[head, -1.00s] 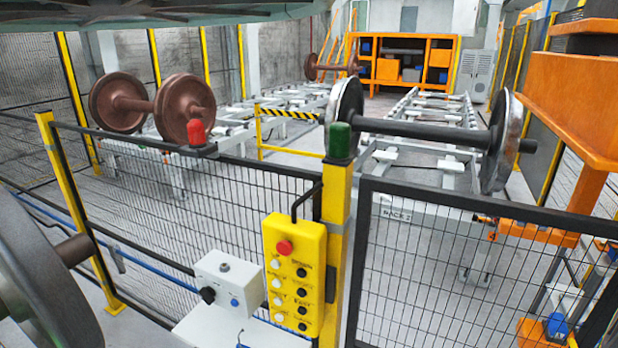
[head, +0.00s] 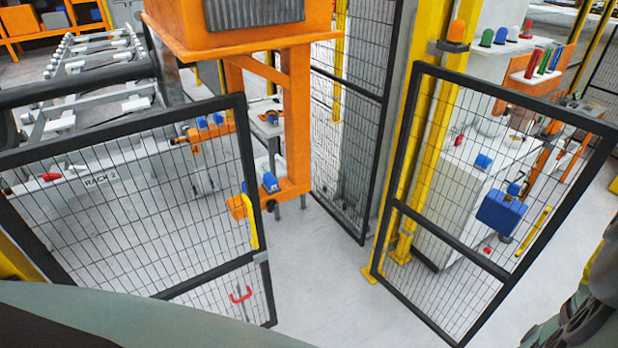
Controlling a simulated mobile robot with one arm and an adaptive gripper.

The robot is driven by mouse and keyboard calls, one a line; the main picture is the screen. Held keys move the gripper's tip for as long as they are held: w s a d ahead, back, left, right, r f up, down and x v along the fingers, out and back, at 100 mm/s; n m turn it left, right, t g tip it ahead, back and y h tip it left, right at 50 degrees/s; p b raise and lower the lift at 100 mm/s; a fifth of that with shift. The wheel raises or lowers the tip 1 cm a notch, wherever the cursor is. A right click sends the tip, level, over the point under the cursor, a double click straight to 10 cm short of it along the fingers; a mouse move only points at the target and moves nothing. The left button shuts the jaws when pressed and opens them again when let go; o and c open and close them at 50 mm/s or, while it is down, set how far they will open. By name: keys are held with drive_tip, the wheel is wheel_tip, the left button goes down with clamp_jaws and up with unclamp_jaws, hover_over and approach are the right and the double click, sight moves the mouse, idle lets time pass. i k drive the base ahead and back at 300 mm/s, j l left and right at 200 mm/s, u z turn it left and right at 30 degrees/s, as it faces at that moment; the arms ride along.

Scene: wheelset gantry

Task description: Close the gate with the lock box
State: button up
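The mesh gate has two black-framed panels standing apart. The right panel (head: 455,246) is at an angle beside a yellow post (head: 425,130). A blue lock box (head: 502,212) sits on its outer part. The left panel (head: 110,215) has a yellow handle (head: 250,215) near its free upright and a red handle (head: 241,294) lower down. A floor gap lies between the panels, so the gate stands open. My gripper cannot be made out in this view; grey-green and dark parts of my own body cover the bottom and right edges.
An orange machine frame (head: 292,125) stands behind the gap. A white cabinet (head: 465,185) with small blue parts is behind the right panel. An orange beacon (head: 457,32) tops a post. Rack 2 (head: 105,180) is at the left. The grey floor (head: 320,275) in the gap is clear.

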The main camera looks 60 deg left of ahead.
sight(501, 214)
drive_tip(key=i, duration=3.65)
drive_tip(key=i+l, duration=0.1)
drive_tip(key=i, duration=0.5)
drive_tip(key=i+l+u, duration=0.15)
drive_tip(key=i, duration=0.4)
drive_tip(key=i+l, duration=0.1)
drive_tip(key=i, duration=0.5)
drive_tip(key=i+u, duration=0.1)
drive_tip(key=u, duration=3.35)
